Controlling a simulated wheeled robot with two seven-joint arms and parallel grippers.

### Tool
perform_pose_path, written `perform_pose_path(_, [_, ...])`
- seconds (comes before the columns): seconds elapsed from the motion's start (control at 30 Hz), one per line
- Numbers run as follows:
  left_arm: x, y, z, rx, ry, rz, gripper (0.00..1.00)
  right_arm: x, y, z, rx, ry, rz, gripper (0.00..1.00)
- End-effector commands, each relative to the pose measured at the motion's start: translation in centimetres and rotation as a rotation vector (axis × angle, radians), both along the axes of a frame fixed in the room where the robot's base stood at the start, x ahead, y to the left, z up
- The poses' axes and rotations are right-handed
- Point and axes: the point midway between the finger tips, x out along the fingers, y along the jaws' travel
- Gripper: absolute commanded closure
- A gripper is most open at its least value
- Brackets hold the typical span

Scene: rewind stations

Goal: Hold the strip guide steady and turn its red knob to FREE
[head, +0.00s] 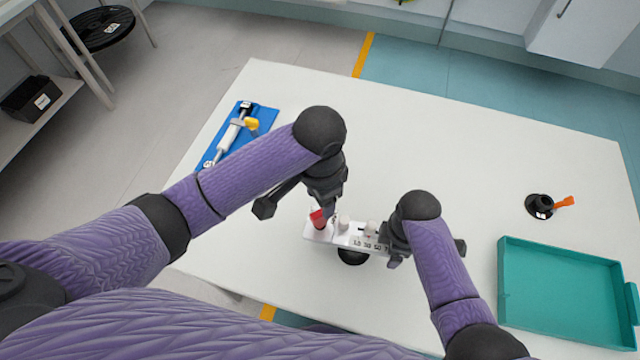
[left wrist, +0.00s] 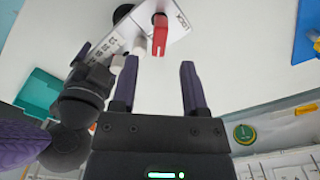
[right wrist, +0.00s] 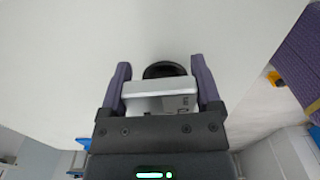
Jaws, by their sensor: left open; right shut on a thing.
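The strip guide (head: 347,237) is a pale bar with printed numbers, standing on a round black base (head: 352,257) at the table's near middle. Its red knob (head: 318,220) is at the left end and also shows in the left wrist view (left wrist: 160,36). Lettering beside the knob looks like LOCK; I cannot make out a FREE mark. My left gripper (left wrist: 159,64) is open, its fingertips just short of the knob and spread to either side of its line. My right gripper (right wrist: 160,70) is shut on the guide's right end (right wrist: 160,92), which sits between its fingers.
A blue mat (head: 265,118) with a white and yellow tool (head: 230,136) lies at the table's left. A teal tray (head: 560,335) is at the right, with a black round piece with an orange handle (head: 540,206) behind it. The table's far middle is clear.

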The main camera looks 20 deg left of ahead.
Motion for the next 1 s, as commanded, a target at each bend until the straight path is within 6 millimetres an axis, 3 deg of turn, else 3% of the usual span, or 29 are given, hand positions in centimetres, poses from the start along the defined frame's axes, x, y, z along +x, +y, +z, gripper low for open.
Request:
perform_pose_path(0.1, [0.1,0.0,3.1,-0.001,-0.005,-0.001,0.43,0.0,0.0,0.0,0.001,0.000,0.000,1.00])
perform_pose_path(0.23, [0.1,0.0,5.3,0.001,-0.004,0.000,0.43,0.0,0.0,0.0,0.001,-0.001,0.000,1.00])
perform_pose_path(0.67, [0.0,0.0,6.0,0.001,0.000,0.001,0.43,0.0,0.0,0.0,0.001,-0.001,0.000,1.00])
perform_pose_path(0.7, [0.0,0.0,6.0,0.001,0.001,0.000,0.43,0.0,0.0,0.0,0.001,-0.001,0.000,0.10])
perform_pose_path(0.77, [0.0,0.0,6.0,0.001,0.001,0.000,0.43,0.0,0.0,0.0,0.001,-0.001,0.000,0.00])
perform_pose_path(1.0, [0.0,0.0,6.0,0.001,0.001,0.000,0.43,0.1,0.0,0.2,0.001,-0.002,0.000,0.00])
